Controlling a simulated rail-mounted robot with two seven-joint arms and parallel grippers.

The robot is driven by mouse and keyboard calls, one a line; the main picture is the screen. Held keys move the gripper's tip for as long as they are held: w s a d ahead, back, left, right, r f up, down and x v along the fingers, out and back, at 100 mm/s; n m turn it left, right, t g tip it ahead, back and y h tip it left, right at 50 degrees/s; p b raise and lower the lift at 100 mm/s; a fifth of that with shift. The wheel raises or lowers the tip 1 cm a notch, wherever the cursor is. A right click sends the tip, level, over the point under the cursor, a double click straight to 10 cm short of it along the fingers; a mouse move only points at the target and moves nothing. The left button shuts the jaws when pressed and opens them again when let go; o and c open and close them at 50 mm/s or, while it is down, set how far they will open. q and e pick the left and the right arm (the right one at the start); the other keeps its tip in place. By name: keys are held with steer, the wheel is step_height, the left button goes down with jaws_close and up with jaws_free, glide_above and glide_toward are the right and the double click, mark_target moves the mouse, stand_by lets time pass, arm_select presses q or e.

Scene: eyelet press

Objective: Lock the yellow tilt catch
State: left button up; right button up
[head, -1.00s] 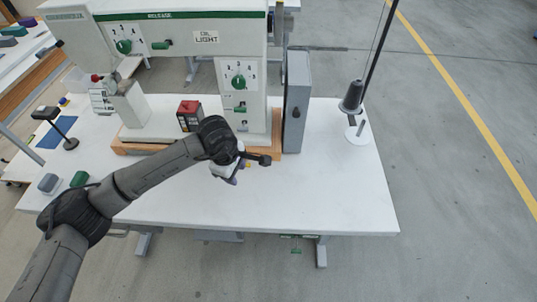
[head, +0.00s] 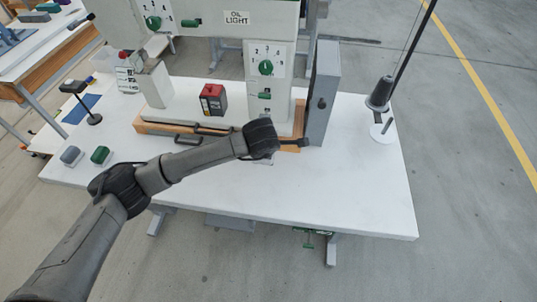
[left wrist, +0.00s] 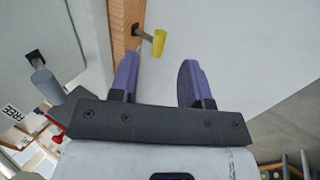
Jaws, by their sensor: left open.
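The yellow tilt catch (left wrist: 159,43) shows in the left wrist view as a small yellow knob on a thin grey stem, coming out of the edge of the wooden base (left wrist: 124,30). My left gripper (left wrist: 159,62) is open, with its two purple fingers apart and nothing between them. The catch lies just beyond the fingertips, roughly in line with the gap; contact does not show. In the head view my left arm reaches to the front right of the base, and its wrist hides the catch and most of the gripper. My right gripper is not in view.
The green-and-white press (head: 270,95) stands on the wooden base, with a grey box (head: 322,90) at its right. A red-topped black box (head: 213,100) sits on its bed. A thread stand (head: 382,130) is further right. The white table's front (head: 330,200) is clear.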

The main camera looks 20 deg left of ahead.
arm_select(q)
steer(key=shift+b+x, duration=0.55)
steer(key=shift+x, duration=2.35)
steer(key=shift+c, duration=0.4)
